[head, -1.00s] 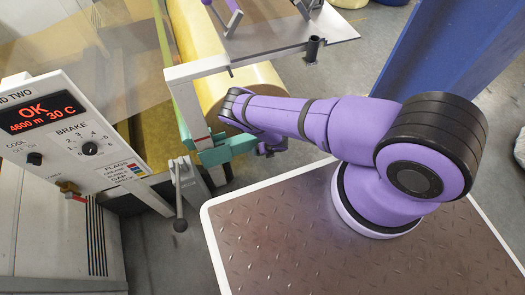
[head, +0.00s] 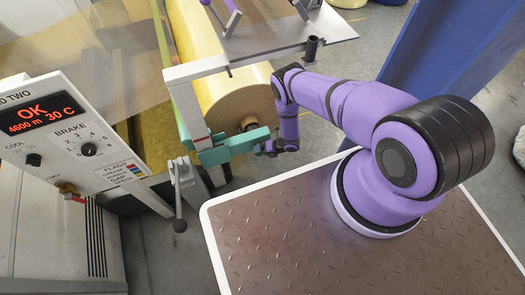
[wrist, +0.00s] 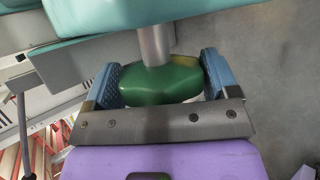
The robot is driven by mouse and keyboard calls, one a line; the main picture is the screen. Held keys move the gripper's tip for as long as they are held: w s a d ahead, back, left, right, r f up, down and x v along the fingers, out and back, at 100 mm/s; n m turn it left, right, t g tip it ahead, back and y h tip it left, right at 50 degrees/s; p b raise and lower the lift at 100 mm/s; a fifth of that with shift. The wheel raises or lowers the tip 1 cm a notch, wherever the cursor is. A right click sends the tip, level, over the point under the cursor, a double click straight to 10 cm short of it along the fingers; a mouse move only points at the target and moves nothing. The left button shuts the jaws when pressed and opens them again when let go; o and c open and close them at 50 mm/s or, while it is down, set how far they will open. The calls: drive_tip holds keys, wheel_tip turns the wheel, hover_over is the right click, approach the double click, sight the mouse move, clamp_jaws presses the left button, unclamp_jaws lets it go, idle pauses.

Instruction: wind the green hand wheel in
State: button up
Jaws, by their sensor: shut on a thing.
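The green hand wheel (wrist: 160,82) shows in the wrist view on a short metal shaft (wrist: 156,45), which runs into a teal housing (wrist: 100,15). My gripper (wrist: 160,76) is shut on the wheel, with one blue pad on each side of it. In the head view the teal part (head: 235,147) sits at the end of the grey frame, and my gripper (head: 270,147) is at its right end. There the wheel is too small and hidden to make out.
A yellow roll (head: 225,85) lies behind the teal part. A control panel (head: 70,135) reading OK stands at the left, with a ball-ended lever (head: 179,205) beside it. A blue post (head: 440,45) rises behind my arm at the right.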

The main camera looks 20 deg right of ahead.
drive_tip(key=shift+y, duration=0.4)
idle(0.4)
drive_tip(key=o, duration=0.8)
drive_tip(key=v, duration=1)
drive_tip(key=shift+s+d+r, duration=0.2)
drive_tip(key=shift+d, duration=0.05)
